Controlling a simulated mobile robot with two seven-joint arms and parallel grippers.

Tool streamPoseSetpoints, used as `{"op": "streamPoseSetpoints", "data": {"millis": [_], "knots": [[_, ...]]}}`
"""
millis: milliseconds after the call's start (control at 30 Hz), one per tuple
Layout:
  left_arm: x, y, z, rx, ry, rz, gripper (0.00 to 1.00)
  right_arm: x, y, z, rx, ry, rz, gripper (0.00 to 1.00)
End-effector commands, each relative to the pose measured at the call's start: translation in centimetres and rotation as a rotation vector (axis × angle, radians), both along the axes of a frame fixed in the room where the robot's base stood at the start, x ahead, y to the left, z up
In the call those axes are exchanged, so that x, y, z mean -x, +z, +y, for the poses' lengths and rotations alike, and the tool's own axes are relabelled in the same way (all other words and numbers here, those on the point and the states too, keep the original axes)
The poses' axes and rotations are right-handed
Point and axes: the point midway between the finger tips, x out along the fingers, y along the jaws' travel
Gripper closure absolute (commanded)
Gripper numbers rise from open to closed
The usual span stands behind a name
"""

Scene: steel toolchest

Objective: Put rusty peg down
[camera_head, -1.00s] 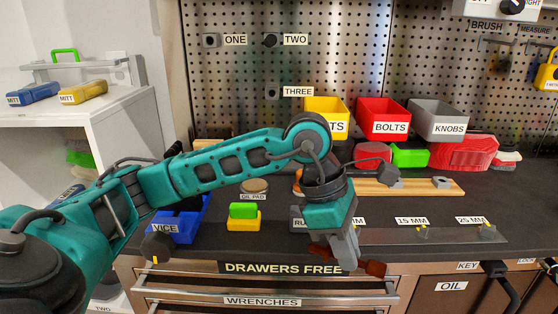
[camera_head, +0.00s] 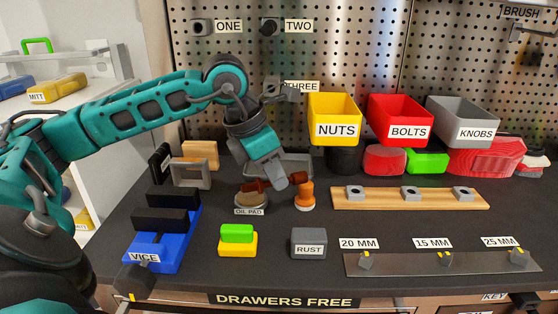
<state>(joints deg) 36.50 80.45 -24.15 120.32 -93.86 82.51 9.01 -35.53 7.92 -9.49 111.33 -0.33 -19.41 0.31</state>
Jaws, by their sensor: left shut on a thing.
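My left gripper (camera_head: 272,182) is shut on the rusty peg (camera_head: 256,185), a reddish-brown piece lying roughly sideways across the jaws. The fingers hide part of it. In the picture the peg is over the back of the round oil pad (camera_head: 250,211), which has an OIL PAD label; I cannot tell whether they touch. A dark grey block labelled RUST (camera_head: 309,243) stands on the bench nearer the front, to the right of the oil pad. My right gripper is not in view.
A blue vice (camera_head: 150,252) is at left, and a green and yellow block (camera_head: 237,240) stands in front of the pad. A wooden rail (camera_head: 380,199) lies right. Yellow, red and grey bins are behind.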

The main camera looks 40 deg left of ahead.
Motion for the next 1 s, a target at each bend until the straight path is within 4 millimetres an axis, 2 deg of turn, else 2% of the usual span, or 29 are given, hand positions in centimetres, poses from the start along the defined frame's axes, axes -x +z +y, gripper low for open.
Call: {"op": "streamPoseSetpoints", "data": {"millis": [200, 600, 933, 1000], "knots": [[-4.0, 0.3, 3.2, 0.006, 0.003, -0.002, 1.00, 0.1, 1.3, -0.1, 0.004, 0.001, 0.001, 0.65], [-10.1, 0.3, 8.3, 0.004, 0.001, -0.001, 1.00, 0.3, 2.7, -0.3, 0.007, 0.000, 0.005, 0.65], [-14.0, 0.2, 11.6, 0.003, -0.001, -0.001, 1.00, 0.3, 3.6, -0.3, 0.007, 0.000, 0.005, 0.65], [-13.9, -1.4, 11.6, 0.000, -0.004, 0.006, 1.00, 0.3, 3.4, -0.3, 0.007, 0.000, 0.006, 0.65]]}}
